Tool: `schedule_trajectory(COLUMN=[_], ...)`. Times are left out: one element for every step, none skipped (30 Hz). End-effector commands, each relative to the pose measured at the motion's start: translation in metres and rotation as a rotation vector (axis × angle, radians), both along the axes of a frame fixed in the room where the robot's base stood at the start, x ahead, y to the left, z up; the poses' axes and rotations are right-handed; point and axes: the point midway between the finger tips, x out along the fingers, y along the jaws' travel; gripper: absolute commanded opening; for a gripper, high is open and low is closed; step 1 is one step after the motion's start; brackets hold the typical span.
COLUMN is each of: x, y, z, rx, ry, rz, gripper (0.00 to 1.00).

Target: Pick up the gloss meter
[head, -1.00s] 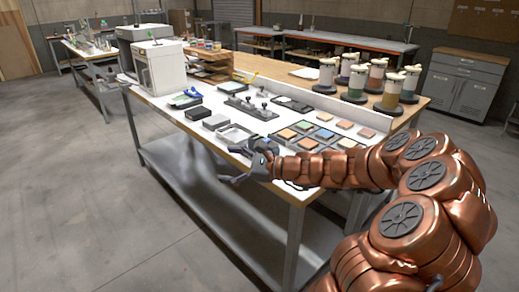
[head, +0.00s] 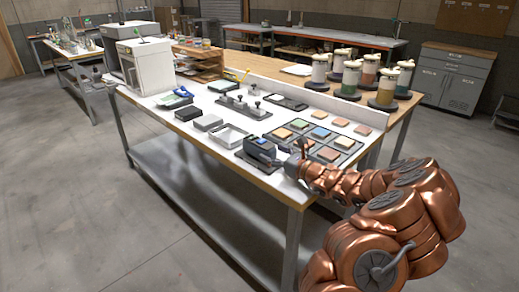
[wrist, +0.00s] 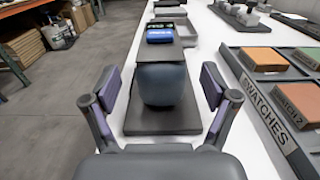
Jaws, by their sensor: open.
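The gloss meter (head: 261,148) is a dark blue-grey device on a dark pad (head: 243,160) near the front edge of the white table. My gripper (head: 288,157) is at the right end of the meter in the head view. In the wrist view my gripper (wrist: 159,88) is open, one finger on each side of the meter with visible gaps. Nothing is held.
A rack of coloured swatches (wrist: 276,108) lies right of the meter. A white tray (head: 231,137) and a grey box (head: 208,122) stand beyond it. Several coloured canisters (head: 387,86) stand at the back right. The table edge drops to the floor on the left in the wrist view.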

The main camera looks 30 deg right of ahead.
Motion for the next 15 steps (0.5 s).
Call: schedule_trajectory(x=[0.004, 0.007, 0.012, 0.016, 0.020, 0.025, 0.028, 0.032, 0.035, 0.038, 0.040, 0.043, 0.044, 0.045, 0.046], y=[0.002, 0.002, 0.003, 0.004, 0.005, 0.005, 0.006, 0.007, 0.007, 0.007, 0.008, 0.008, 0.008, 0.008, 0.008], z=[0.000, 0.000, -0.001, -0.001, -0.002, -0.002, -0.003, -0.003, -0.003, -0.003, -0.003, -0.003, -0.003, -0.003, -0.003], rx=[0.000, 0.001, 0.000, 0.001, 0.001, 0.001, 0.001, 0.001, 0.001, 0.000, 0.000, 0.000, 0.000, -0.001, -0.001], ry=[0.002, 0.002, 0.002, 0.002, 0.003, 0.002, 0.002, 0.002, 0.002, 0.002, 0.002, 0.002, 0.002, 0.002, 0.001], rz=[0.002, 0.002, 0.002, 0.002, 0.002, 0.002, 0.002, 0.002, 0.000, 0.000, 0.000, -0.001, -0.002, -0.002, -0.003], gripper=[0.85, 0.85, 0.85, 0.85, 0.85, 0.85, 0.85, 0.85, 0.85, 0.85, 0.85, 0.85, 0.85, 0.85, 0.85])
